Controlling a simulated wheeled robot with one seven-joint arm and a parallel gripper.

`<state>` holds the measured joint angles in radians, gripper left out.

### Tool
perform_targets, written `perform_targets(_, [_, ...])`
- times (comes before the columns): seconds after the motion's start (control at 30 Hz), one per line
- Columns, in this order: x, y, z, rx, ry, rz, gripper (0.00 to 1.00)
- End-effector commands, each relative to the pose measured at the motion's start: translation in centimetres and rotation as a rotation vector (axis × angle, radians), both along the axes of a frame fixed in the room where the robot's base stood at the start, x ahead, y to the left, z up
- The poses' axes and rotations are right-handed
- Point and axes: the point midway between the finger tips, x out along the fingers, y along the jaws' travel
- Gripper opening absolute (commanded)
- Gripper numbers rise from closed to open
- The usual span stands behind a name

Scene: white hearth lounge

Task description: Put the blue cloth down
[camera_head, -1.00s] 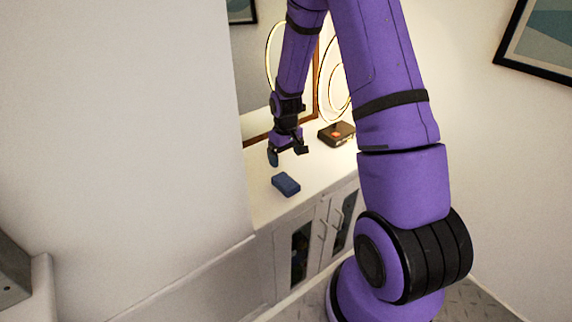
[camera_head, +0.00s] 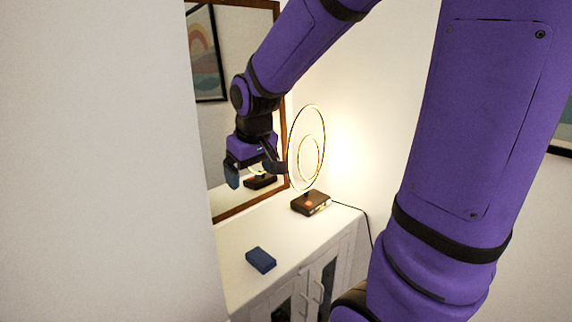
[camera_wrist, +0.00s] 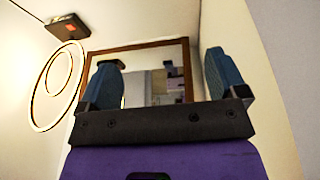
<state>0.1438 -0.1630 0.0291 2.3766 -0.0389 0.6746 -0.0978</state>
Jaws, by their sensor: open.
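The blue cloth (camera_head: 261,260) is a small folded dark blue block lying on the white cabinet top (camera_head: 237,284), near its front left part. My gripper (camera_head: 254,178) is open and empty, raised above the cabinet in front of the mirror, clear of the cloth. In the wrist view my gripper's two blue-padded fingers (camera_wrist: 163,82) stand wide apart with nothing between them but the mirror behind. The cloth does not show in the wrist view.
A glowing ring lamp (camera_head: 311,203) on a dark base stands at the back right of the cabinet top. A wood-framed mirror (camera_head: 206,160) is on the wall behind my gripper. A pale wall (camera_head: 95,160) stands close on the left. The cabinet top around the cloth is clear.

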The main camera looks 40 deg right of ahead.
Motion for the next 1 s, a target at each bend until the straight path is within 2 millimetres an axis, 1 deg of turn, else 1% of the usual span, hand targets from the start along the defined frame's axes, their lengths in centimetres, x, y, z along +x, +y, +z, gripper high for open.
perform_targets(0.03, [-1.3,0.6,1.4,0.000,-0.025,0.001,0.91])
perform_targets(0.1, [-2.9,1.3,2.8,0.004,-0.049,0.001,0.91])
perform_targets(0.17, [-4.5,1.8,3.9,0.008,-0.068,0.000,0.91])
perform_targets(0.3, [-8.1,2.9,6.0,0.020,-0.116,-0.001,0.91])
perform_targets(0.5, [-13.0,4.1,7.9,0.043,-0.175,0.001,0.91])
perform_targets(0.6, [-14.7,4.5,8.3,0.053,-0.196,0.002,0.91])
perform_targets(0.7, [-15.8,4.6,8.5,0.059,-0.208,0.002,0.91])
perform_targets(0.77, [-16.2,4.7,8.5,0.062,-0.211,0.002,0.91])
perform_targets(1.0, [-16.4,4.7,8.5,0.063,-0.213,0.002,0.91])
